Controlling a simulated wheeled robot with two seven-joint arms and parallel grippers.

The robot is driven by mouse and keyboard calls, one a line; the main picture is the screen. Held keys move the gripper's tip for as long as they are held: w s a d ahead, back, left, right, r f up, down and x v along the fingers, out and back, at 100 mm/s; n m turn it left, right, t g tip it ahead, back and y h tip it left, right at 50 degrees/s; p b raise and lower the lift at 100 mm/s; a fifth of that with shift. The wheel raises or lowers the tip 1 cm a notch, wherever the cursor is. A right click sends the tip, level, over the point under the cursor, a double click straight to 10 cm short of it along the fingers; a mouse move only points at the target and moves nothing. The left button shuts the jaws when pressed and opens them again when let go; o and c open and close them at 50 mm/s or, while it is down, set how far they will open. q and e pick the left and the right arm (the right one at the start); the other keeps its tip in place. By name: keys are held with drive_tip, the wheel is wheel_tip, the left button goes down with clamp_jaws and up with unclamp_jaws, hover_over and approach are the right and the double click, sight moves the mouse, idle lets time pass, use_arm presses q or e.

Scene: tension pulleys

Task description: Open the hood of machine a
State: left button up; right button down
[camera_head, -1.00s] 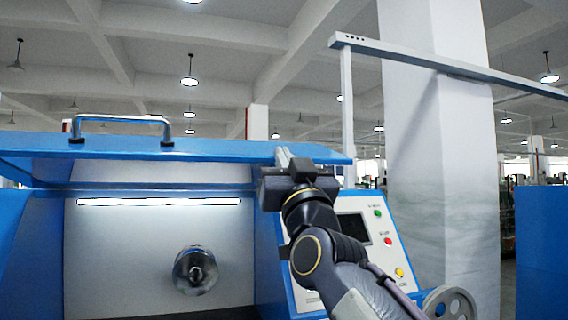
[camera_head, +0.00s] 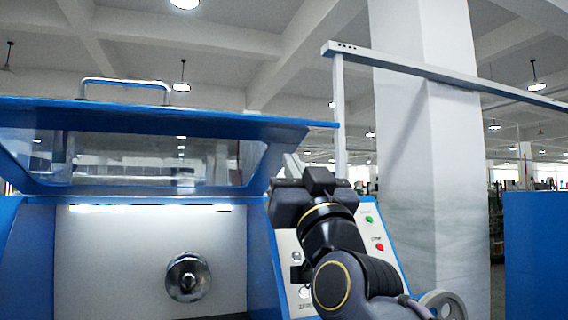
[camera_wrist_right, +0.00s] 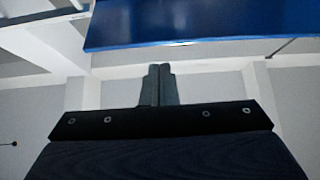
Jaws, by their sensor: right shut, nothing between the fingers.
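The blue hood (camera_head: 200,118) of the machine is raised in the head view. Its clear window (camera_head: 130,158) shows below the blue top edge, and a metal bar handle (camera_head: 125,82) stands on top. The opening below shows a lit interior with a round metal chuck (camera_head: 188,276). My right gripper (camera_head: 291,165) is at the right end of the hood, just below its edge, with its fingers shut and empty. In the right wrist view the shut fingers (camera_wrist_right: 158,84) point up toward a blue panel (camera_wrist_right: 200,22), with a visible gap between them. My left gripper is not in view.
A control panel with a green button (camera_head: 369,219) and a red button (camera_head: 379,247) is behind my right arm. A white pillar (camera_head: 425,150) and an overhead beam (camera_head: 440,74) stand to the right. A blue panel (camera_head: 535,250) is at the far right.

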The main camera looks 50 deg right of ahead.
drive_tip(key=shift+v, duration=1.6)
